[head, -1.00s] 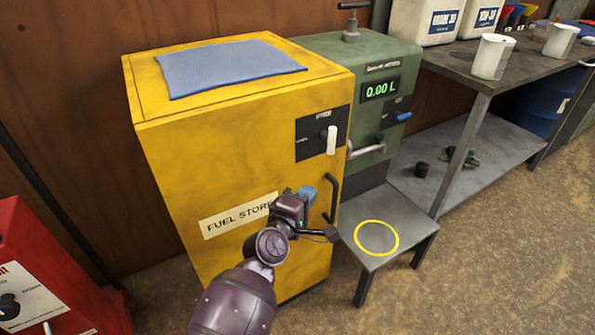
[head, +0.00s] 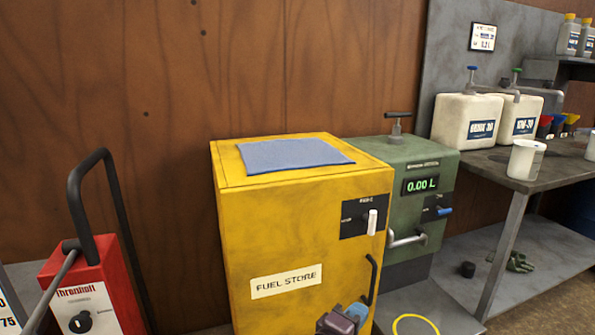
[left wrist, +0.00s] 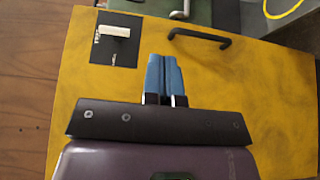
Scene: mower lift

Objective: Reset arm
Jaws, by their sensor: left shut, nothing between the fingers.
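My left gripper (head: 356,312) shows at the bottom of the head view, in front of the yellow fuel store cabinet (head: 240,230). Its blue fingers are together and empty in the left wrist view (left wrist: 165,75). There the yellow cabinet front (left wrist: 255,90) fills most of the picture, with the dark door handle (left wrist: 200,38) just beyond the fingertips and apart from them. The white switch lever (head: 372,222) on its black plate is above the handle. The cabinet door looks shut. My right gripper is in neither view.
A green dispenser (head: 418,165) reading 0.00 L stands right of the cabinet, above a low stand with a yellow ring (head: 415,318). A workbench (head: 485,160) with white jugs (head: 466,122) is farther right. A red machine (head: 85,285) with a black handle stands at left.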

